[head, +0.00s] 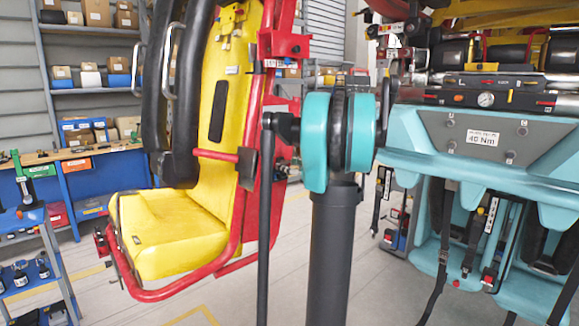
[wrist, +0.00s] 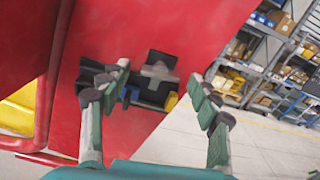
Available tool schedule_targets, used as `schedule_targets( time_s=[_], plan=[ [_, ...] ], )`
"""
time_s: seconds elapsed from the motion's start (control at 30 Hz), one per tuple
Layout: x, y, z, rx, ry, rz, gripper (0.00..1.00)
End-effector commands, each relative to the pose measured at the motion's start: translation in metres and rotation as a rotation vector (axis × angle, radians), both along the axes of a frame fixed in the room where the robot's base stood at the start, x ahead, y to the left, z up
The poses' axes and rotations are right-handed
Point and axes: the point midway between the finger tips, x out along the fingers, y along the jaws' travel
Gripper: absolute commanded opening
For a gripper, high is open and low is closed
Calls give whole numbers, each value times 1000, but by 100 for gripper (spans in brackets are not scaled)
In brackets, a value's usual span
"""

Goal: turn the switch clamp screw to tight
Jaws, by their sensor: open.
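My gripper (wrist: 157,84) is open in the wrist view, its two fingers apart with nothing between the pads. Beyond the fingertips, a grey cross-shaped screw handle (wrist: 158,72), which looks like the switch clamp screw, sits on a dark bracket (wrist: 148,92) on a red panel (wrist: 110,30). A blue piece (wrist: 131,93) and a yellow piece (wrist: 171,101) show at the bracket. I cannot read whether the screw is loose or tight. In the head view my arm hides the gripper and the screw.
A yellow seat (head: 180,235) in a red frame (head: 235,240) stands left of my arm in the head view. Shelves and a workbench (head: 70,156) are at left.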

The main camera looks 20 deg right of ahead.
Motion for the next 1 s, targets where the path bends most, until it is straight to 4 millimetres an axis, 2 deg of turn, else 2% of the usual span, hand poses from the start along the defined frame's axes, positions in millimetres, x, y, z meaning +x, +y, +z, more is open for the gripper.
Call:
schedule_targets(
  time_s=[0.17,0.63,0.8,1.0],
  plan=[
    [-12,-5,0,0,0,-2,62],
    [-95,-35,0,0,1,-3,62],
    [-109,-40,0,0,0,-1,62],
    [-113,-41,0,0,0,0,62]
  ],
)
